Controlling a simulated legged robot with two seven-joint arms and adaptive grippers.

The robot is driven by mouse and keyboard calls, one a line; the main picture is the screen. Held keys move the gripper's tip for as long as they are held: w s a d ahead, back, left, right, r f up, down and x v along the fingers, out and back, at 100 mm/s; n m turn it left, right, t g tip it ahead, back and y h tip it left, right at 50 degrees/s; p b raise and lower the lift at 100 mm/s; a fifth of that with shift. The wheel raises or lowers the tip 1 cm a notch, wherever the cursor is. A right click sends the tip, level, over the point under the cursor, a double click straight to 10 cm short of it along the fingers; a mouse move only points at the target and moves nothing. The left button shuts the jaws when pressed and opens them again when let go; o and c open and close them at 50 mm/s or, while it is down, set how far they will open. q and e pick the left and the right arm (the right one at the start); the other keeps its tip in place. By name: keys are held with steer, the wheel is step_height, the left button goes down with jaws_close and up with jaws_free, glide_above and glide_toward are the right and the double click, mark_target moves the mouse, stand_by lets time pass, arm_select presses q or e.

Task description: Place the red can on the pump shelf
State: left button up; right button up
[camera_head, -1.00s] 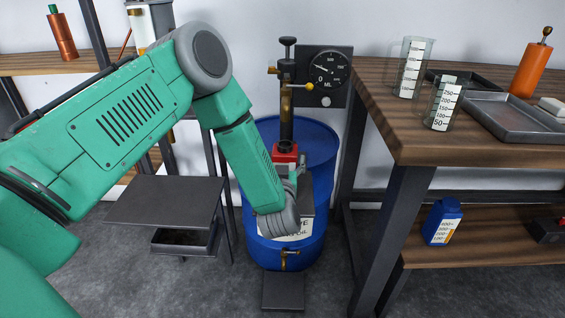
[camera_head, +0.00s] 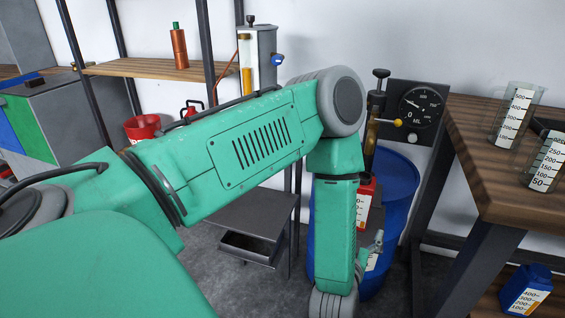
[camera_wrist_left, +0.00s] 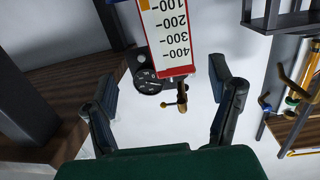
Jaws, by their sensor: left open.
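The red can (camera_head: 367,188) with a white scale label is under the spout of the brass-and-black pump at the blue barrel (camera_head: 400,200); my left arm partly covers it. A dark grey shelf (camera_head: 240,212) stands left of the barrel, below a pump with a yellow-filled cylinder (camera_head: 258,60).
A wooden table (camera_head: 495,170) with measuring beakers (camera_head: 515,115) stands at the right, and a blue bottle (camera_head: 525,290) is below it. A round gauge (camera_head: 420,105) is behind the barrel. A red bucket (camera_head: 142,128) is at the left. The dark grey shelf top is bare.

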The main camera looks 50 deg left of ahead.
arm_select(q)
steer(key=s+d+f+m+g+h, duration=0.4)
steer(key=s+f+g+h, duration=0.25)
steer(key=s+f, duration=0.45)
steer(key=s+a+f+m+g+p, duration=0.1)
steer(key=s+g, duration=0.3)
steer(key=s, duration=0.5)
steer(key=s+a+m+g+h+p, duration=0.1)
steer(key=s+g, duration=0.3)
steer(key=s, duration=0.4)
steer(key=shift+s+f+p, duration=0.35)
steer(key=shift+p, duration=0.2)
steer(key=shift+h, duration=0.25)
